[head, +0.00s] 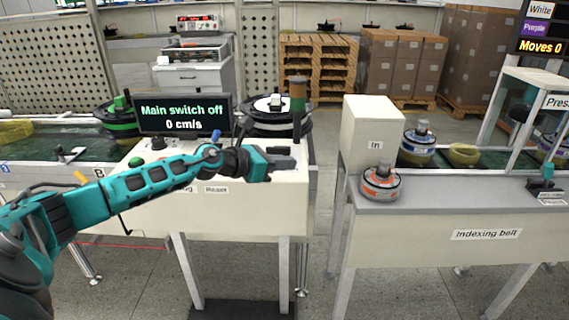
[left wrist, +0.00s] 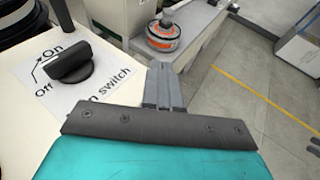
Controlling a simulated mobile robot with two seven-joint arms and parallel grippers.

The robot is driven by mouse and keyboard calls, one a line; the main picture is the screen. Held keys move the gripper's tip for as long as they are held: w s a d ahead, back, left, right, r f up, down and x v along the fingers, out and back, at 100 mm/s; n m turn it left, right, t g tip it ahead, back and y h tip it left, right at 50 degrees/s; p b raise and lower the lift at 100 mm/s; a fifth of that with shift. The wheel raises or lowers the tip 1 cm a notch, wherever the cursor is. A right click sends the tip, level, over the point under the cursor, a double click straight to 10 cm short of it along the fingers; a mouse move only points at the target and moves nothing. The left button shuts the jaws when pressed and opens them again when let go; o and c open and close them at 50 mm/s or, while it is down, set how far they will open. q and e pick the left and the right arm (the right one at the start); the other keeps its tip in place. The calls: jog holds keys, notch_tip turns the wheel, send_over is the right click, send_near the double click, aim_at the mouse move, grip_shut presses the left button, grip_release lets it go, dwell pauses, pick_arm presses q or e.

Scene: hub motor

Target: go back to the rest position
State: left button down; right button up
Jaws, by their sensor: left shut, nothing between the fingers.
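My left arm reaches in from the left in the head view. My left gripper (head: 282,157) is at the right end of the white control box, by its front. It is shut with nothing between the fingers. In the left wrist view the closed fingers (left wrist: 162,88) point away over the box's edge. A black rotary main switch (left wrist: 71,63) lies left of the fingers, apart from them, on a plate marked On and Off. The display (head: 183,115) reads "Main switch off, 0 cm/s". My right gripper is not in view.
An indexing belt (head: 460,215) stands to the right, beyond a floor gap. An orange-banded hub motor (head: 380,183) sits at its left end by the "In" box (head: 371,135). A stack light (head: 298,105) rises behind my left gripper. Pallets and cartons stand at the back.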

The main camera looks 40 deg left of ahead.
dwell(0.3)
pick_arm(q)
jog(key=s+d+f+n+t, duration=0.2)
jog(key=s+d+f+n, duration=0.7)
jog(key=d+f+n, duration=0.65)
jog(key=s+d+f+n+g+y, duration=0.2)
jog(key=s+f+n, duration=0.2)
jog(key=s+n, duration=0.4)
jog(key=s+d+f+n+g+y, duration=0.2)
jog(key=s+f+n, duration=0.2)
jog(key=s+n, duration=0.5)
jog(key=n, duration=0.6)
jog(key=shift+s+d, duration=0.2)
jog(key=shift+d, duration=0.1)
